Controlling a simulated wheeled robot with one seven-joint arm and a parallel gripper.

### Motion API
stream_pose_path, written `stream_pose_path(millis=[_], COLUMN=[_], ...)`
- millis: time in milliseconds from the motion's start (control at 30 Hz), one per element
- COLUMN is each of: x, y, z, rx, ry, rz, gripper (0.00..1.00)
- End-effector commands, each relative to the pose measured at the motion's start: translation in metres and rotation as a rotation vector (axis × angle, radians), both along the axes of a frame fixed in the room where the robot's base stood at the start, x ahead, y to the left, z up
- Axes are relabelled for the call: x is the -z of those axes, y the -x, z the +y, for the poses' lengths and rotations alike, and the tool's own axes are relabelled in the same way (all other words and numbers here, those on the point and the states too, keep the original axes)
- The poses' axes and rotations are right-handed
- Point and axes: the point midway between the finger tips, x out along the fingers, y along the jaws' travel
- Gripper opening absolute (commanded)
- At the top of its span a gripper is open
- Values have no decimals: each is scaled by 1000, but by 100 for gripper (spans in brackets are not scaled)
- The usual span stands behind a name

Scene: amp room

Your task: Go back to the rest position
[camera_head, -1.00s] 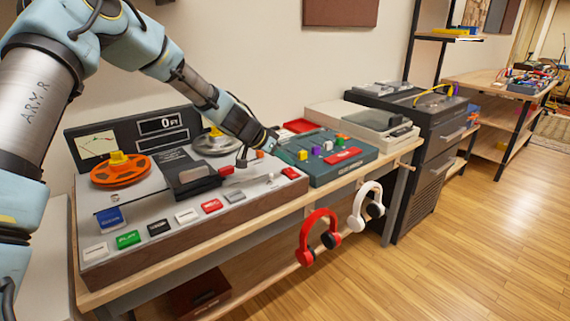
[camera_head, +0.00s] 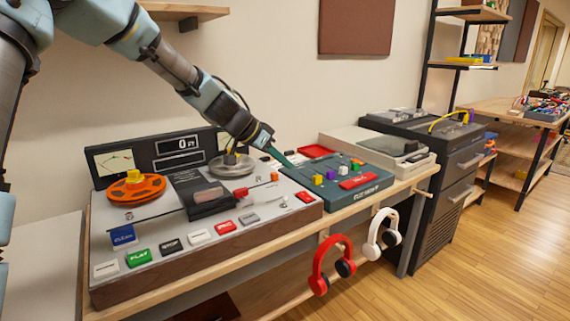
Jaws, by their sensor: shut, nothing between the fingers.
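My arm reaches in from the upper left. My gripper (camera_head: 280,157) points down and right, above the gap between the tape machine and the teal mixer. Its fingers look like one thin teal bar, shut and holding nothing visible. The tape machine (camera_head: 165,262) has an orange reel (camera_head: 148,190) and a grey reel (camera_head: 222,167). The teal mixer (camera_head: 350,187) with coloured knobs sits to its right. I cannot tell if the fingertips touch anything.
A turntable (camera_head: 395,152) and a dark cabinet (camera_head: 455,170) stand farther right. Red headphones (camera_head: 318,270) and white headphones (camera_head: 375,238) hang at the bench's front edge. Wooden floor (camera_head: 470,270) is open at right.

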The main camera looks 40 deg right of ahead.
Motion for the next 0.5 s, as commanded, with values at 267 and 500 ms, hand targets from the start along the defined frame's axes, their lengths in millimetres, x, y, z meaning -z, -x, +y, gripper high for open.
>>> stream_pose_path(millis=[267, 500], x=[0, 8], y=[0, -16], z=[0, 45], rx=[0, -96], ry=[0, -86], rz=[0, 21], gripper=[0, 0])
